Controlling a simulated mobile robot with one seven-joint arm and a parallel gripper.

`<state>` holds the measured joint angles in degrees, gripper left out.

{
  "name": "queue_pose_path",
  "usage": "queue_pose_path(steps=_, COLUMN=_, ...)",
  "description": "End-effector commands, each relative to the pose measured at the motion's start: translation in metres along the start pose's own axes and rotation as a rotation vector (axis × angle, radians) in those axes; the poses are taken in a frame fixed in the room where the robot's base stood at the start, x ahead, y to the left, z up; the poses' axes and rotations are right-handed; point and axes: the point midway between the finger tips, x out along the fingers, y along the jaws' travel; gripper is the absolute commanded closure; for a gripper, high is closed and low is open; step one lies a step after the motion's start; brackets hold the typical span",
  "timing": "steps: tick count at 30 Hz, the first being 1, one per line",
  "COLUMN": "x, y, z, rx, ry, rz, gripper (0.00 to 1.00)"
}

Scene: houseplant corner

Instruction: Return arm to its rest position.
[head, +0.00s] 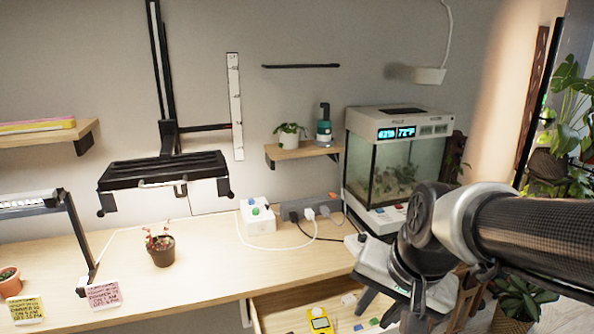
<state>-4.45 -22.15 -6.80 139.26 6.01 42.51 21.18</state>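My arm reaches in from the right edge and bends down at the wrist. My gripper (378,307) points down at the front right of the table, above an open drawer (283,299). Its two dark fingers are apart, and I see nothing between them.
The wooden table (210,263) holds a reddish plant in a pot (160,248), a white box with coloured buttons (257,217) and a power strip (312,207). A glass terrarium (396,165) stands behind my arm. The drawer holds a yellow device (319,321) and small items.

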Motion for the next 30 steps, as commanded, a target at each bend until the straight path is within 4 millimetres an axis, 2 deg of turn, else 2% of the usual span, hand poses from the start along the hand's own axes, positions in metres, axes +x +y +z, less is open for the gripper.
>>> queue_pose_path(steps=1, x=-0.015, y=0.001, z=0.004, rx=-0.075, ry=0.029, rz=-0.004, gripper=0.74)
queue_pose_path(steps=3, x=-0.03, y=0.004, z=0.011, rx=-0.17, ry=0.057, rz=0.001, gripper=0.74)
queue_pose_path(steps=12, x=-0.076, y=0.021, z=0.036, rx=-0.503, ry=0.162, rz=0.069, gripper=0.74)
queue_pose_path(steps=14, x=-0.097, y=0.014, z=0.029, rx=-0.506, ry=0.155, rz=0.07, gripper=0.74)
queue_pose_path(steps=20, x=-0.137, y=0.003, z=0.017, rx=-0.502, ry=0.153, rz=0.068, gripper=0.74)
queue_pose_path(steps=27, x=-0.195, y=-0.013, z=0.001, rx=-0.5, ry=0.153, rz=0.067, gripper=0.74)
queue_pose_path(steps=30, x=-0.213, y=-0.018, z=-0.005, rx=-0.499, ry=0.153, rz=0.067, gripper=0.74)
